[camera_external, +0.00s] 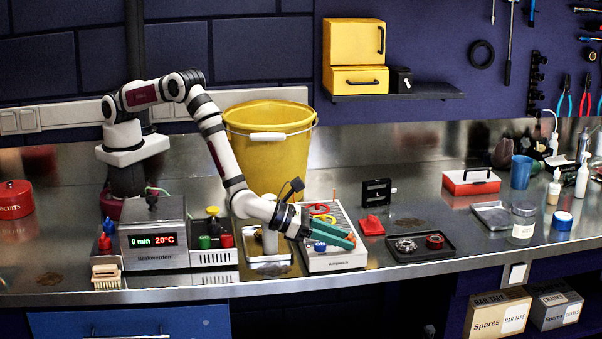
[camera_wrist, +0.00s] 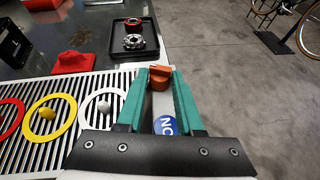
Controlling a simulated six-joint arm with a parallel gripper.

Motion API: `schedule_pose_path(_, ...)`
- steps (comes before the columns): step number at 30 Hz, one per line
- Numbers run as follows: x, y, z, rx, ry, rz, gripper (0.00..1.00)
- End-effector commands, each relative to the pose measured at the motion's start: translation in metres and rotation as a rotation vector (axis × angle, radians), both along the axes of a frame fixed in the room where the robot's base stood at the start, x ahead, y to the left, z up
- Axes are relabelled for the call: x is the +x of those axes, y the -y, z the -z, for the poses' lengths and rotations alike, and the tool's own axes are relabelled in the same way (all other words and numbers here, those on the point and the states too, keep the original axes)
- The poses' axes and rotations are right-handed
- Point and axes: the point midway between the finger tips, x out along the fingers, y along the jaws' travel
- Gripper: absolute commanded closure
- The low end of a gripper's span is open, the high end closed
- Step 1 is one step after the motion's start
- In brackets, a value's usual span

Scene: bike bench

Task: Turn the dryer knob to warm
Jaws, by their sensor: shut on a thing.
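A low pale box with a slatted top (camera_external: 335,263), apparently the dryer, stands at the bench's front edge. Its slats (camera_wrist: 22,150) fill the left of the wrist view. An orange knob (camera_wrist: 160,76) sits at its right end. My gripper (camera_external: 347,240), with teal fingers, reaches over the box from the left. In the wrist view, my gripper (camera_wrist: 160,80) is shut on the orange knob, one finger on each side. Markings for the knob's settings cannot be read.
Red, yellow and white rings, including a yellow ring (camera_wrist: 47,114), lie on the slats. A red block (camera_external: 371,225) and a black tray (camera_external: 420,248) with round parts are to the right. A grey display unit (camera_external: 153,241) and yellow bucket (camera_external: 270,145) stand left and behind.

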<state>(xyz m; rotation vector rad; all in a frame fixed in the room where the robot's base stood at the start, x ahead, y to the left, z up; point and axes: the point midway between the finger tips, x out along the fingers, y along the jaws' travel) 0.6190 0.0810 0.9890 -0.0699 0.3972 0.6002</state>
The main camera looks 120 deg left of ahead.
Motion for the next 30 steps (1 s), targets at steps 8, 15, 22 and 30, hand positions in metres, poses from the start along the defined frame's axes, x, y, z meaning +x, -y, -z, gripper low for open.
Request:
schedule_pose_path(8,0.0,0.001,-0.001,0.003,0.0,0.0,0.36)
schedule_pose_path(15,0.0,0.001,0.0,0.002,0.001,0.0,0.36)
schedule_pose_path(22,-0.023,0.018,-0.021,0.002,0.004,0.002,0.36)
schedule_pose_path(30,-0.022,0.017,-0.077,0.003,0.003,-0.001,0.36)
